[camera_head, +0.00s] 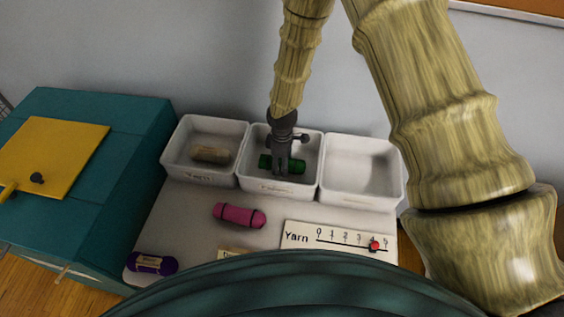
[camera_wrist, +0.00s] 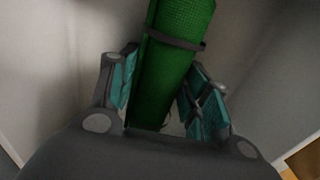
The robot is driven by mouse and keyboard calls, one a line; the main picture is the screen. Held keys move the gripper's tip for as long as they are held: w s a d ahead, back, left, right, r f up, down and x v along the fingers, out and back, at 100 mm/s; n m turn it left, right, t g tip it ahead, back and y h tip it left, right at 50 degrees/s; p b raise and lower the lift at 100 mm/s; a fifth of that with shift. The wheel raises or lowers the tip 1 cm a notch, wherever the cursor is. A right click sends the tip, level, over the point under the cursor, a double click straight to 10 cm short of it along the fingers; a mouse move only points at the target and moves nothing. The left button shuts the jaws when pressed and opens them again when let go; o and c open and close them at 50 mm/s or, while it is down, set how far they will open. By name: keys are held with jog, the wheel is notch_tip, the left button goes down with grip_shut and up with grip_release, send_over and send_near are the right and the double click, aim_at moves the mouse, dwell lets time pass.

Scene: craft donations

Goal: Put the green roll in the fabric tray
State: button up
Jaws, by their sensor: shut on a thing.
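The green roll (camera_head: 297,166) has a dark band; it also shows large in the wrist view (camera_wrist: 172,70). My gripper (camera_head: 280,167) is shut on it, with the teal finger pads (camera_wrist: 160,90) on either side of the roll in the wrist view. In the head view the roll lies crosswise within the outline of the middle white tray (camera_head: 262,187). The label on that tray's front is too small to read surely. Whether the roll touches the tray floor is hard to tell.
The left white tray (camera_head: 205,178), labelled Yarn, holds a beige roll (camera_head: 210,155). The right tray (camera_head: 361,175) is empty. A pink roll (camera_head: 239,215), a purple roll (camera_head: 152,263) and a Yarn scale card (camera_head: 340,238) lie in front. A teal box (camera_head: 85,190) stands left.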

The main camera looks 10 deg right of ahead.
jog(key=shift+f, duration=0.2)
jog(key=o, duration=1)
jog(key=shift+o, duration=0.2)
jog(key=shift+r, duration=0.1)
notch_tip(320, 180, up, 12)
jog(key=b, duration=0.3)
jog(key=shift+r, duration=0.1)
